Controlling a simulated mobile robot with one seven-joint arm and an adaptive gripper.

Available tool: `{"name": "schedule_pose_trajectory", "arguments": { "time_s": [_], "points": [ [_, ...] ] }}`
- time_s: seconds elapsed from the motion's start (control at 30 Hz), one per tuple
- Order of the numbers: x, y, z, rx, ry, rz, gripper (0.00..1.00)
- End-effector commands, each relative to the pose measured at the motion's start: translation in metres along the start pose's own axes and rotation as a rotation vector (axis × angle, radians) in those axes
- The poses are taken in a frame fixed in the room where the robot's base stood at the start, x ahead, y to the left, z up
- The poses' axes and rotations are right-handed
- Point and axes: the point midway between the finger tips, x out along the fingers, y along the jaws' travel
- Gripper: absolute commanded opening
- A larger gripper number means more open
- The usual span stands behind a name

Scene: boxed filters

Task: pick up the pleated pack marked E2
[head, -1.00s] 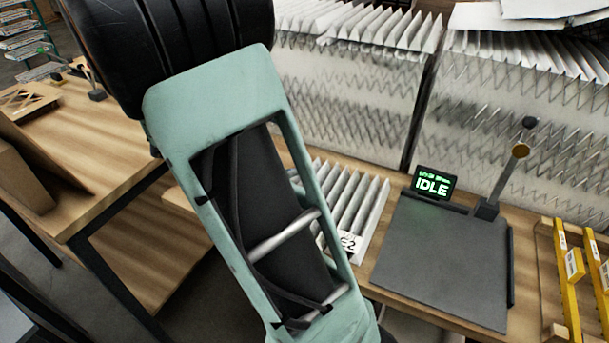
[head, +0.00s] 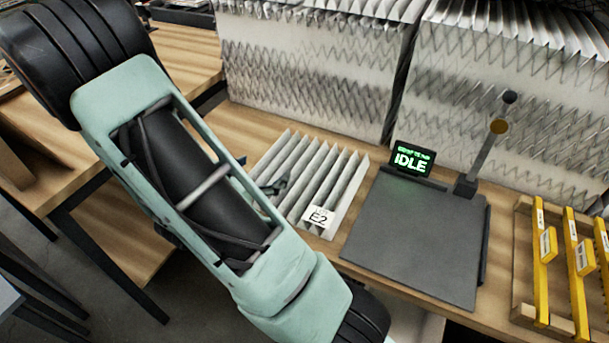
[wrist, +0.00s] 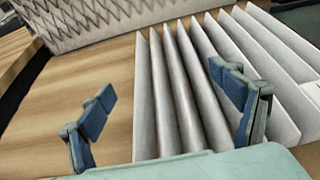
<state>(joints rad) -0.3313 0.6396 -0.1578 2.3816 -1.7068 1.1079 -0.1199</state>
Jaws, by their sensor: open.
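The pleated pack marked E2 (head: 322,182) lies flat on the wooden bench, left of the dark plate, with its white E2 label at its near end. It also shows in the wrist view (wrist: 175,85), with its pleats running away from the camera. My gripper (wrist: 165,115) is open and empty in the wrist view. Its left finger is over bare wood beside the pack, and its right finger is over the pleats. In the head view my arm hides the pack's left near part and most of my gripper.
A dark plate (head: 415,240) with a post and an IDLE display (head: 411,160) is right of the pack. Large pleated filter blocks (head: 310,75) stand behind. Yellow pieces (head: 541,260) sit in a wooden rack at the right. Bare wood lies left of the pack.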

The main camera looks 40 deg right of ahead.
Motion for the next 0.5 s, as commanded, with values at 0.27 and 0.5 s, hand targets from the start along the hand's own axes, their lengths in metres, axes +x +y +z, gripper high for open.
{"name": "schedule_pose_trajectory", "arguments": {
  "time_s": [0.27,0.5],
  "points": [
    [0.035,-0.003,-0.001,-0.001,0.0,-0.005,0.85],
    [0.053,-0.002,-0.002,0.0,0.001,-0.001,0.85]
  ]
}}
